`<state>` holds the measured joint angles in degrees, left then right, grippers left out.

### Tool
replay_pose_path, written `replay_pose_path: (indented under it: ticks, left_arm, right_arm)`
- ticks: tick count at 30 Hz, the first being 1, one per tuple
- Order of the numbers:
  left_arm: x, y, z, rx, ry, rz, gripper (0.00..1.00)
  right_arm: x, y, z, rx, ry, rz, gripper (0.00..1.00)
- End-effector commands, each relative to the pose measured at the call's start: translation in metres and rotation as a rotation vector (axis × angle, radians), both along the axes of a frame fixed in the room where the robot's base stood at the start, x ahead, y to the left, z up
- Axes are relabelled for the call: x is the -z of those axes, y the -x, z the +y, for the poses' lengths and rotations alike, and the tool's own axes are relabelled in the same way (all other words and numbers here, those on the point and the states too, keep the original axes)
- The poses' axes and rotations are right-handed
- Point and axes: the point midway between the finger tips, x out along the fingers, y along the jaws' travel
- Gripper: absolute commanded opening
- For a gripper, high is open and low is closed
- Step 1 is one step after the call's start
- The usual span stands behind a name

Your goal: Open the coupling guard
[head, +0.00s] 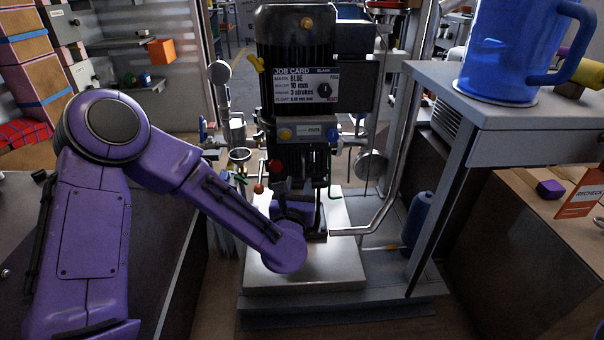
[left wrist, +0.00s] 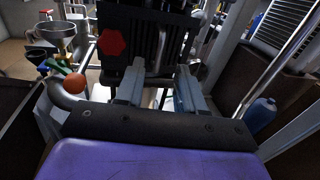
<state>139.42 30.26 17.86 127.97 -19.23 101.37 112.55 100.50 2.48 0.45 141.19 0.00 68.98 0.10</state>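A pump-like machine with a black motor (head: 294,40) stands ahead of me. Below its job card is a dark slatted housing (head: 303,158), which looks like the coupling guard; I cannot tell for certain. It also shows in the left wrist view (left wrist: 150,45), with a red hexagonal knob (left wrist: 110,42) at its left. My left gripper (left wrist: 160,80) points at the housing's lower part, its two grey fingers apart with a gap between them. Nothing shows between the fingers, and I cannot tell whether they touch the housing. In the head view my purple arm hides most of the gripper.
A bent pipe (head: 385,205) runs at the right. A bench (head: 540,140) with a blue mug (head: 515,50) is at right.

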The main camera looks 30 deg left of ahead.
Motion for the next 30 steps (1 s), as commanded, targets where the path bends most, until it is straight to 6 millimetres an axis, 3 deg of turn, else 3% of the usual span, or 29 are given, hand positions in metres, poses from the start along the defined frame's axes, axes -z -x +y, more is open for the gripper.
replay_pose_path:
  ticks: [3, 9, 19, 20, 23, 30]
  left_arm:
    - [0.003, -0.026, 0.01, -0.003, 0.0, -0.001, 0.38]
    - [0.002, -0.057, 0.021, -0.002, -0.002, 0.002, 0.38]
    - [0.001, -0.064, 0.024, 0.001, -0.003, 0.004, 0.38]
    - [0.001, -0.064, 0.024, 0.001, -0.003, 0.004, 0.35]
    - [0.001, -0.064, 0.024, 0.001, -0.003, 0.004, 0.02]
    - [0.001, -0.064, 0.024, -0.003, -0.003, 0.003, 0.0]
  right_arm:
    - [0.008, 0.001, 0.0, 0.0, -0.001, 0.002, 0.43]
    - [0.014, 0.001, 0.001, 0.001, -0.002, 0.002, 0.43]
    - [0.014, 0.001, 0.001, 0.001, -0.002, 0.002, 0.43]
    - [0.014, 0.001, 0.001, 0.001, -0.002, 0.002, 0.43]
    - [0.014, 0.001, 0.001, 0.001, -0.002, 0.002, 0.43]
    - [0.015, 0.001, 0.001, 0.001, -0.003, 0.002, 0.43]
